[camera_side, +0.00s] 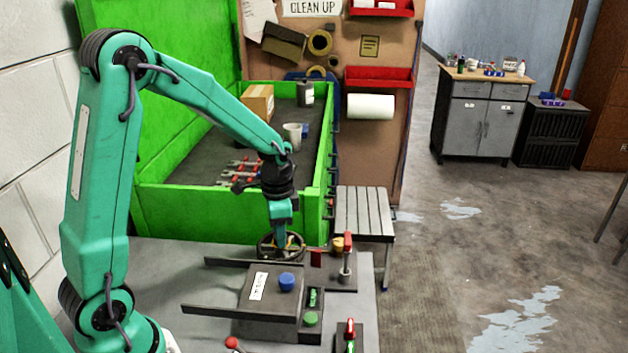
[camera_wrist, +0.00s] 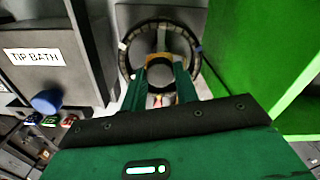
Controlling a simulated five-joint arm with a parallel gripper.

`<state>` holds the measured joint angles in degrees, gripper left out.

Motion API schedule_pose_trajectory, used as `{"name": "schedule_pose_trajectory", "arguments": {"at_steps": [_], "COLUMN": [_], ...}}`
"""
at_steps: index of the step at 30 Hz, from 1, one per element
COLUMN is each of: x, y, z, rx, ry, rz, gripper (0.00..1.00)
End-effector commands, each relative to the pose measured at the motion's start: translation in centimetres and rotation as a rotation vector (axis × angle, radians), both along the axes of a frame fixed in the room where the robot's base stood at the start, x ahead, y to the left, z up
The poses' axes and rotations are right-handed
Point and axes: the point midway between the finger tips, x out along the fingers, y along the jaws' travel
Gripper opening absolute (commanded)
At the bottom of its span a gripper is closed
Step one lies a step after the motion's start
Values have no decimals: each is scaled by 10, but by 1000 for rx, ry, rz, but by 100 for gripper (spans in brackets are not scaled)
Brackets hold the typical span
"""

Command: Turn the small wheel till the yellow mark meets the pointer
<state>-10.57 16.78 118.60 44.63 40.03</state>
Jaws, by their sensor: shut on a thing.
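The small wheel (camera_side: 262,250) is a dark ring lying flat on the bench behind the tip bath box. My gripper (camera_side: 281,243) points straight down into its middle. In the wrist view the dark wheel rim (camera_wrist: 125,65) surrounds my gripper (camera_wrist: 160,72), whose two green fingers are shut on the yellow-orange middle part of the wheel. I cannot tell which of these, if any, is the pointer. The fingers partly hide the wheel's middle and near rim.
The tip bath box (camera_side: 262,282) with a blue knob (camera_side: 287,282) stands in front of the wheel. A red-topped post (camera_side: 347,262) and a yellow knob (camera_side: 338,244) stand to the right. A green-walled bay (camera_side: 205,213) rises close behind.

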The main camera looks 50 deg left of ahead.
Motion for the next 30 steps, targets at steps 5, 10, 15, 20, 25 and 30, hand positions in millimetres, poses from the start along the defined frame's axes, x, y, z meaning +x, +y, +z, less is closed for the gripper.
{"name": "schedule_pose_trajectory", "arguments": {"at_steps": [5, 10, 15, 20, 25, 30], "x": [0, 0, 0, 0, 0, 0], "y": [0, 0, 0, 0, 0, 0], "z": [1, 1, 1, 1, 1, 6], "rx": [0, 0, 0, 0, 0, 0], "ry": [0, 0, -1, 0, 0, -1], "rz": [-11, -11, -10, -10, -9, -9], "gripper": [7, 7, 46, 52, 52, 52]}}
